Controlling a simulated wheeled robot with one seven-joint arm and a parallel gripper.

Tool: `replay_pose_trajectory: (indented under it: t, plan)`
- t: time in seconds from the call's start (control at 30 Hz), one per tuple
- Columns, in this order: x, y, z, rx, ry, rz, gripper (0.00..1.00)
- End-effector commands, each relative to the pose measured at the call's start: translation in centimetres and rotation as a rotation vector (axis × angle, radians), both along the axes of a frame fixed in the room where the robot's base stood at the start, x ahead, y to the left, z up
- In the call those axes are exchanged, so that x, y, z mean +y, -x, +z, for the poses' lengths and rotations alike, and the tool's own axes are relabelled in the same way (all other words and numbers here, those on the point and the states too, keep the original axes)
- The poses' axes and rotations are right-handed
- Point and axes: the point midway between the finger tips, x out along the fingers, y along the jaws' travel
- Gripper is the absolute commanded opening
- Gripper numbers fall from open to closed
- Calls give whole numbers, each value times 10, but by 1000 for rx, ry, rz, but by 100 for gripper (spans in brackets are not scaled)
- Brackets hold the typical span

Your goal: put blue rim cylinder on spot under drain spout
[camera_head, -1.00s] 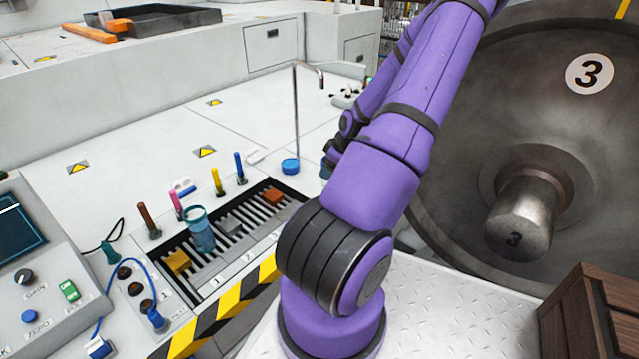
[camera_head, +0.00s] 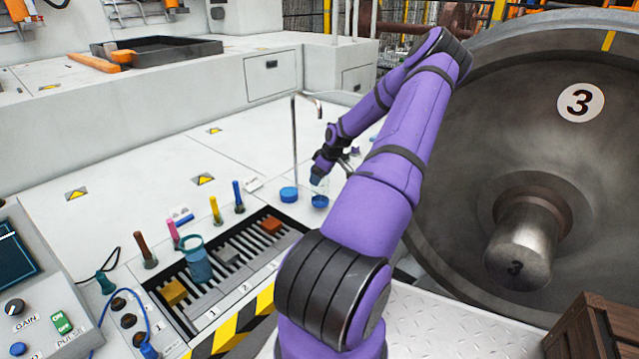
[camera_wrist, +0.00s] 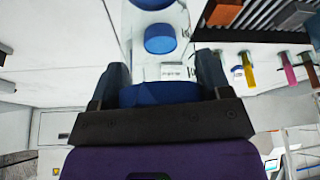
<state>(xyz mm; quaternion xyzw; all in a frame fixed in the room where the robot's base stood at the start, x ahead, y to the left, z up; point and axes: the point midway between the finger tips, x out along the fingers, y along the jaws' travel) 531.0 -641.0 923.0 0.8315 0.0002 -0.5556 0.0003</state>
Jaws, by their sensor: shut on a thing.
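My gripper (camera_head: 322,172) is shut on a clear cylinder with blue parts. In the wrist view, the cylinder's blue rim (camera_wrist: 160,93) lies between the two fingers. Its blue lower end (camera_head: 319,202) shows in the head view below the gripper, close to the white bench top; I cannot tell whether it touches. The drain spout (camera_head: 295,130) is a thin upright metal pipe with a bent tip, left of my gripper. A flat blue disc (camera_head: 289,194) lies near the pipe's foot and also shows in the wrist view (camera_wrist: 160,38). I cannot make out the marked spot.
A rack with dark slats (camera_head: 265,245) holds a blue-rimmed vessel (camera_head: 198,262) and small blocks. Several coloured pins (camera_head: 215,209) stand behind it. A large steel wheel (camera_head: 450,215) is right of my arm. The bench left of the spout is mostly clear.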

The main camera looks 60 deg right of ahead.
Motion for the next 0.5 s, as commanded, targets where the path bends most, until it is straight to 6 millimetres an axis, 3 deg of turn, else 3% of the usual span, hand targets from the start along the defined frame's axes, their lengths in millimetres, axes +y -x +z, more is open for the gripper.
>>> replay_pose_trajectory:
  t: [0.1, 0.3, 0.5]
  plan:
    - [-7, -6, -3, -1, 0, 0, 47]
    - [-5, -5, -32, -1, -1, -1, 47]
    - [-6, -5, -36, 0, 1, 0, 47]
